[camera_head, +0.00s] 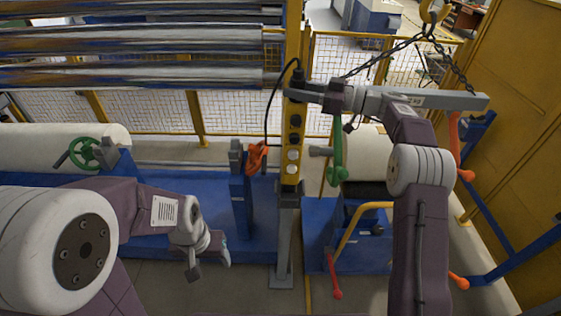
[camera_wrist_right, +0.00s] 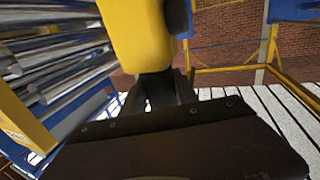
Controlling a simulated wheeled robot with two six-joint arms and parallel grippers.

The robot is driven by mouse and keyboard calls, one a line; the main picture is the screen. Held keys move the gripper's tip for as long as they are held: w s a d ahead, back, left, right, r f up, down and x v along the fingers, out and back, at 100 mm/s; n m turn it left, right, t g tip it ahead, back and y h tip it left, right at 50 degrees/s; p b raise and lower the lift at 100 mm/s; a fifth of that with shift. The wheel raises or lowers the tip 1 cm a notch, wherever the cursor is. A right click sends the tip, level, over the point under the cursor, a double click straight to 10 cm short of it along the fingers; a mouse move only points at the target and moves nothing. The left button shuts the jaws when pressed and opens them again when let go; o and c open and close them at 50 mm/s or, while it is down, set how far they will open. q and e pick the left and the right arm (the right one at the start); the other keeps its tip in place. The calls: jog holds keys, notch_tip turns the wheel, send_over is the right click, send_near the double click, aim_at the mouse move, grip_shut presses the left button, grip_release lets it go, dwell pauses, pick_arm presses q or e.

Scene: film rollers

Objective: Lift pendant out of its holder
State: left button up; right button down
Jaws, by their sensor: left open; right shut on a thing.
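The pendant (camera_head: 293,150) is a yellow upright box with dark and pale buttons, near the middle of the head view. A black cable runs from its top. My right gripper (camera_head: 298,92) reaches in from the right and is shut on the pendant's upper part. In the right wrist view, the yellow pendant (camera_wrist_right: 135,35) sits at the fingertips of my right gripper (camera_wrist_right: 165,85). My left gripper (camera_head: 208,260) is open and empty, low at the left, well apart from the pendant.
Shiny metal rollers (camera_head: 130,45) lie stacked at the upper left. A blue frame (camera_head: 242,195) with an orange clamp (camera_head: 257,157) stands just left of the pendant. A crane hook with chains (camera_head: 430,22) holds a grey beam (camera_head: 450,100) at the upper right, close to my right arm.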

jog(key=shift+s+a+f+b, duration=0.15)
jog(key=shift+s+f+b, duration=0.05)
jog(key=shift+b, duration=0.65)
jog(key=s+a+b, duration=0.5)
jog(key=s+b, duration=0.4)
jog(key=b, duration=0.5)
jog(key=shift+s+a+r+b, duration=0.3)
jog(key=shift+a+r, duration=0.05)
jog(key=shift+a, duration=0.05)
dwell(0.8)
